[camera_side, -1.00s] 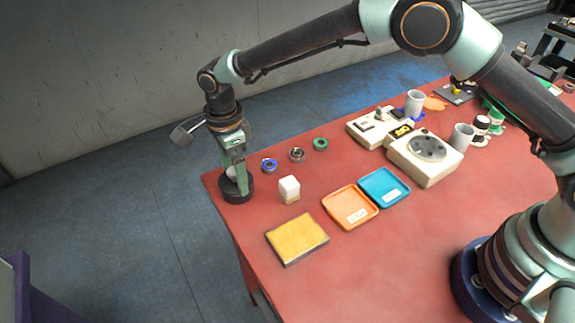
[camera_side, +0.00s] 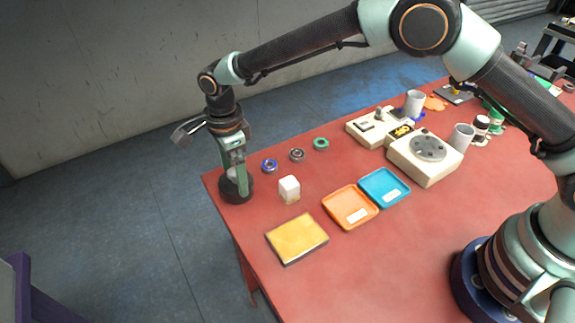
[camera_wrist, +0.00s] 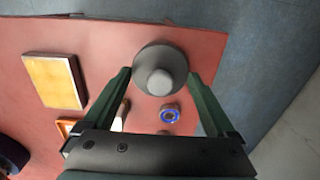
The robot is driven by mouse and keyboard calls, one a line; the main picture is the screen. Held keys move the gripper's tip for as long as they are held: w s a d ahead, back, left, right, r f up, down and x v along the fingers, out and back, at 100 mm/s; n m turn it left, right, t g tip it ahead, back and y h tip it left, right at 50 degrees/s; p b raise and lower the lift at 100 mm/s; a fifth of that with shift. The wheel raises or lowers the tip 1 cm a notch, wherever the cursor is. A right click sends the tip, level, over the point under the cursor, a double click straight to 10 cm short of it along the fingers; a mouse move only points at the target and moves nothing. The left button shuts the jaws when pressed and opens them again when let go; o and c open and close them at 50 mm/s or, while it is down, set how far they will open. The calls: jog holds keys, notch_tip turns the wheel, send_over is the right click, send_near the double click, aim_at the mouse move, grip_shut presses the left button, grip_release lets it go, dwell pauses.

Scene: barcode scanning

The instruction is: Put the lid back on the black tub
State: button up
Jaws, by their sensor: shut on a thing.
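The black tub (camera_side: 229,192) stands at the far left corner of the red table in the side view. A dark grey round lid (camera_wrist: 148,54) with a pale knob (camera_wrist: 160,82) shows in the wrist view, and the knob also shows in the side view (camera_side: 232,172). My gripper (camera_wrist: 160,76) points down with its fingers on either side of the lid and is shut on it. The lid is at the tub's top. The tub is hidden under it in the wrist view, and I cannot tell whether the lid is fully seated.
A white block (camera_side: 289,188) and blue, grey and green rings (camera_side: 297,155) lie nearby. A yellow pad (camera_side: 297,238), an orange tray (camera_side: 350,222) and a blue tray (camera_side: 375,201) sit in front. The table's left edge is close beside the tub.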

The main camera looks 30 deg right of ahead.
dwell(0.3)
jog(key=o, duration=1)
jog(key=shift+r, duration=0.1)
jog(key=shift+r, duration=3.45)
grip_shut()
jog(key=shift+f, duration=0.75)
